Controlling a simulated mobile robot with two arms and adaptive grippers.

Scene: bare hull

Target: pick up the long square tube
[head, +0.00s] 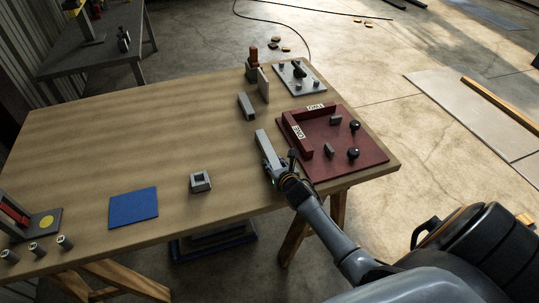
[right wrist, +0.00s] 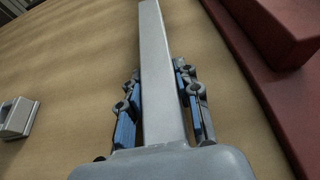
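The long square tube (head: 265,145) is a grey bar near the right part of the wooden table, left of the dark red fixture. In the right wrist view the tube (right wrist: 162,75) runs away from the palm between the fingers. My right gripper (head: 274,168) is at the tube's near end. In the right wrist view its blue-padded fingers (right wrist: 160,90) flank the tube on both sides, with narrow gaps showing beside the pads. I cannot tell whether the tube touches the table along its whole length. My left gripper is not in view.
The red fixture (head: 355,165) with raised walls and black knobs lies close on the right. A shorter grey block (head: 246,105) and a grey plate (head: 300,88) are behind. A short square tube piece (head: 200,181) and a blue mat (head: 133,208) are to the left. The table's left middle is clear.

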